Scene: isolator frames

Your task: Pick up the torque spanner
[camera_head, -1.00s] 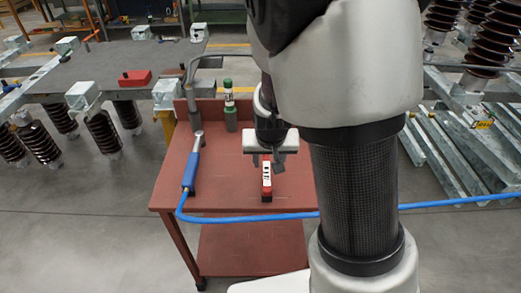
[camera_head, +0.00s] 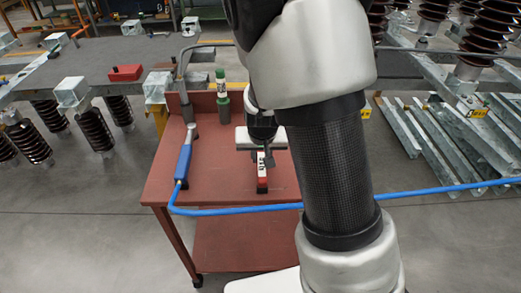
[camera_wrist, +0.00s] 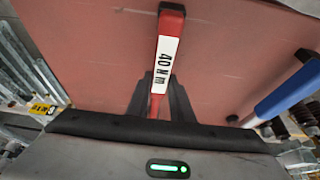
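The torque spanner (camera_wrist: 167,50), red with a white label reading "40 N m", is on the red cart top (camera_head: 216,165). It also shows in the head view (camera_head: 262,172), its near end towards the cart's front edge. My gripper (camera_head: 266,160) is down at its far part. In the wrist view my gripper's dark fingers (camera_wrist: 160,88) show on both sides of the spanner's narrow shaft, low in the picture. Whether they touch or grip it cannot be told. The part of the spanner between and beyond the fingers is partly hidden by my gripper.
A blue-handled tool (camera_head: 184,161) lies left on the cart. A blue hose (camera_head: 235,211) runs along the front edge. A green bottle (camera_head: 222,98) stands at the back. A frame with dark insulators (camera_head: 97,128) is left; metal beams (camera_head: 425,135) lie right.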

